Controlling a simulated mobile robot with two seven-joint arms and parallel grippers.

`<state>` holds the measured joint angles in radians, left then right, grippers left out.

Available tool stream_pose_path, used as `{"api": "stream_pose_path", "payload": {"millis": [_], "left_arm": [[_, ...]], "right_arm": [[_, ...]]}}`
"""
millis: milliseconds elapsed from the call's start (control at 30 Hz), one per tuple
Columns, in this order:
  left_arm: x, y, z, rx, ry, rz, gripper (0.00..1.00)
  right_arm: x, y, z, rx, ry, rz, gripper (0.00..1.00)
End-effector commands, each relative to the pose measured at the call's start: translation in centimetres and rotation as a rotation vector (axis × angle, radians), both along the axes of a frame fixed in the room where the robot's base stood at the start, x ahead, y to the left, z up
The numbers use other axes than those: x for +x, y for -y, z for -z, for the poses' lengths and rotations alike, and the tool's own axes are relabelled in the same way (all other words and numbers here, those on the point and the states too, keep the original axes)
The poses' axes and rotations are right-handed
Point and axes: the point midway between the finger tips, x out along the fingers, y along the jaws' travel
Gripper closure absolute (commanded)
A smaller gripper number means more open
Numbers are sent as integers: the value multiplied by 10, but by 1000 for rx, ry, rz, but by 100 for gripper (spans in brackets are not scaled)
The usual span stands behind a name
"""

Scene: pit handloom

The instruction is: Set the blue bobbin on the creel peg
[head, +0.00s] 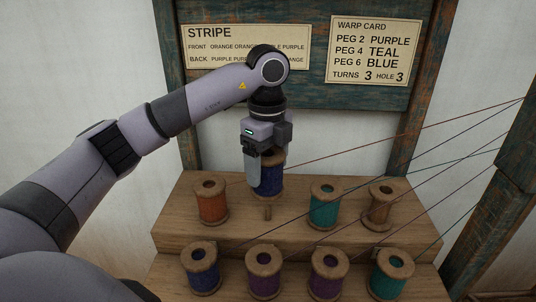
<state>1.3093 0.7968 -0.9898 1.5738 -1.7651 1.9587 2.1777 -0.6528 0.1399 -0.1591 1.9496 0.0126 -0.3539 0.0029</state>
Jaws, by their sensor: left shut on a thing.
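My left gripper (264,176) comes down from above and is shut on a blue bobbin (272,181) with wooden ends, held upright. One finger shows along its left side; the other is hidden. A short bare wooden peg (267,213) stands on the upper step of the creel (290,231), between the orange bobbin and the teal one. The held bobbin appears just above this peg, with the peg's top showing below it. I cannot tell whether the two touch. My right gripper is not in view.
Several bobbins, including a blue one (202,270), stand on the lower step. Threads run to the right-hand post. A warp card (374,50) hangs behind.

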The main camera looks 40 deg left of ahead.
Motion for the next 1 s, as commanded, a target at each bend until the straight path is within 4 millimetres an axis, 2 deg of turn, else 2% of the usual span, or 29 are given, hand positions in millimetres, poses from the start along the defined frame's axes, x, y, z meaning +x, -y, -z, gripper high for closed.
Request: {"api": "stream_pose_path", "payload": {"millis": [1000], "left_arm": [[0,0,71,0,1,1,57]], "right_arm": [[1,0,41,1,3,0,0]]}}
